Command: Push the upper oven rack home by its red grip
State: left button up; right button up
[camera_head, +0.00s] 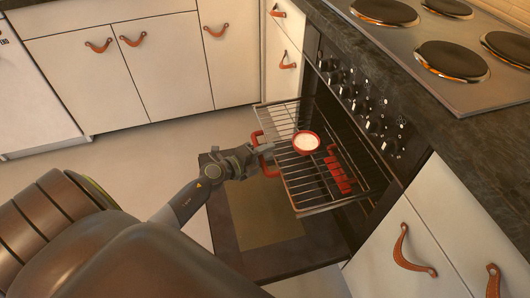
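The upper oven rack (297,183) is a wire shelf pulled well out of the oven (352,140). Its red grip (268,170) is a loop on the rack's outer edge, at the left. My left gripper (260,156) is at the middle of this grip and covers part of it. I cannot tell whether its fingers are closed around the grip or only against it. A red bowl (306,142) with white contents stands on the rack. Beside it is a ridged red object (338,172). My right gripper is not in view.
The oven door (265,212) hangs open below the rack. A dark counter (440,125) with a hob (448,60) lies above the oven at the right. Cream cabinets (165,70) with leather pulls stand around. Pale floor is free at the left.

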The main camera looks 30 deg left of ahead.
pick_arm(q)
jog(key=shift+s+f, duration=0.1)
grip_shut()
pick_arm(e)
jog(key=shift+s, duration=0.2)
